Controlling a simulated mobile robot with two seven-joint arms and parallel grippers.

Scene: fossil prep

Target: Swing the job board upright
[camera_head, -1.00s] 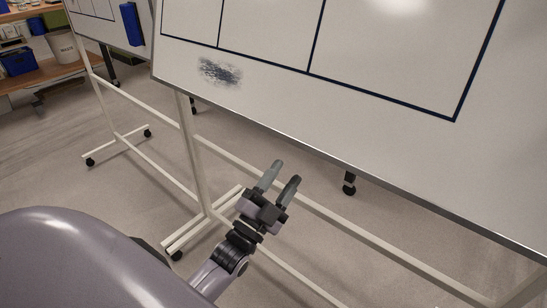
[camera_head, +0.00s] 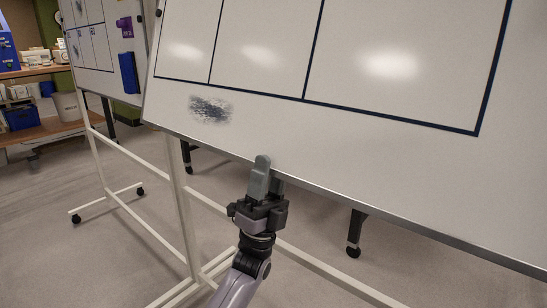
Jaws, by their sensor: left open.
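The job board (camera_head: 330,130) is a large white panel with dark ruled lines and a smudge near its lower left. It fills the upper right of the head view, tilted on a white wheeled frame (camera_head: 180,190). My left gripper (camera_head: 268,172) is at the board's lower metal edge, pointing up. One finger shows in front of the edge and the other is mostly hidden behind it. Its jaws are open; contact with the edge cannot be told. My right gripper is not in view.
A second whiteboard (camera_head: 95,45) on a wheeled stand is at the left, with a blue eraser-like block (camera_head: 129,72) on it. Grey floor is clear between the stands.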

